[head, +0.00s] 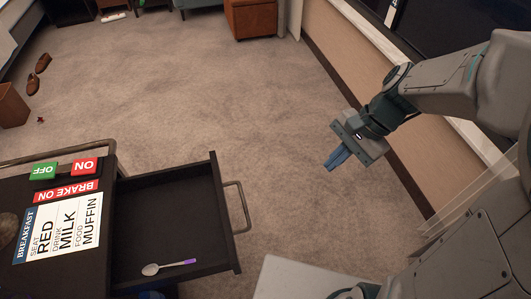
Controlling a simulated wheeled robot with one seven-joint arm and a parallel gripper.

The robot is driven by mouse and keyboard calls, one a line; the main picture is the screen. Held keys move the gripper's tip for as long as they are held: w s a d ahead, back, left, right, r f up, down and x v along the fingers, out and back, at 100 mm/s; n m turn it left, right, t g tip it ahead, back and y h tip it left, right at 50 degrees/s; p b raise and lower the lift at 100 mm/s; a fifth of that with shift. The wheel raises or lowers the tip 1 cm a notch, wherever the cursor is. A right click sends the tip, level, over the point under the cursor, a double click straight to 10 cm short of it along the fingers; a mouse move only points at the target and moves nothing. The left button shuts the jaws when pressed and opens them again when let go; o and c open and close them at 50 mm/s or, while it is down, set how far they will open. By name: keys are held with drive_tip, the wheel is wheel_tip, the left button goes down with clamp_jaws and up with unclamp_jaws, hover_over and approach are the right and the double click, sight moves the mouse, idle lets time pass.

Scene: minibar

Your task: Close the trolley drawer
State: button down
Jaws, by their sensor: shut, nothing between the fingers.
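The trolley drawer (160,215) is pulled out from the right side of the dark trolley (57,191) at the lower left. Its metal handle (241,207) is on the drawer's right-hand front panel. A spoon with a purple handle (170,266) lies inside the drawer, near its lower end. My gripper (331,166) is shut and empty. In the picture it is to the right of and above the handle, apart from it, with blue fingers pointing down and left.
A breakfast card (60,228) and green and red brake pads (85,166) are on the trolley top. A wall (365,110) runs along the right. Carpet (200,90) is clear between trolley and wall. Shoes (38,72) and an orange-brown cabinet (250,18) stand farther back.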

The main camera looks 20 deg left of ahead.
drive_tip(key=w+a+f+m+g+y+b, duration=0.3)
drive_tip(key=w+a+f+m+y+b, duration=0.15)
drive_tip(key=a+f, duration=0.45)
drive_tip(key=s+r+b+x, duration=0.1)
drive_tip(key=b+x, duration=0.3)
drive_tip(key=x, duration=0.9)
drive_tip(key=shift+s+m+h, duration=0.1)
drive_tip(key=shift+m+h, duration=0.15)
